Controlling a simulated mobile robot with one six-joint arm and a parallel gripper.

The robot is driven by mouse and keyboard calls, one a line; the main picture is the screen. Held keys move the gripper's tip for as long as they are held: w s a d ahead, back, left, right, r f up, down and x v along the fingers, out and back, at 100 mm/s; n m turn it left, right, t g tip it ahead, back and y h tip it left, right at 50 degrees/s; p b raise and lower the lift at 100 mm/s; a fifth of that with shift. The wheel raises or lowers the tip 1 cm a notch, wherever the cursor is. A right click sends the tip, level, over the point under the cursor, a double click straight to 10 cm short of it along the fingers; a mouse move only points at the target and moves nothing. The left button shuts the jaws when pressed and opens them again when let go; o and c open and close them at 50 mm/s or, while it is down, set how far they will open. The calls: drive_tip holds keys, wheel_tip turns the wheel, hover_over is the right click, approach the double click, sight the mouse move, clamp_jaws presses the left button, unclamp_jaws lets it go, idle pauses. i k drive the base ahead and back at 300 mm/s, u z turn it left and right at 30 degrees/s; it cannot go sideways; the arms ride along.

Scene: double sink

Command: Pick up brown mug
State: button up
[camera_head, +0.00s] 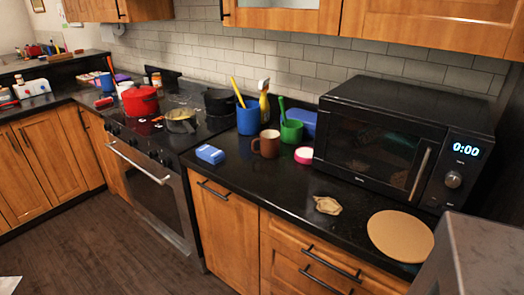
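A brown mug (267,144) stands upright on the black countertop (240,172), left of the microwave. Its handle points to the left. A blue cup (248,117) with a yellow utensil in it stands just behind and left of the mug. A green cup (291,132) with a green utensil stands close behind and right of it. My gripper does not show in this view.
A blue box-shaped item (210,154) lies left of the mug. A pink-and-white round item (304,155) sits to its right, beside the microwave (385,135). A small beige item (328,205) and a round tan board (400,236) lie in front. The stove (160,130) bears pots.

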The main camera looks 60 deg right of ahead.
sight(270, 140)
drive_tip(key=z, duration=0.15)
drive_tip(key=i, duration=0.95)
drive_tip(key=u, duration=0.1)
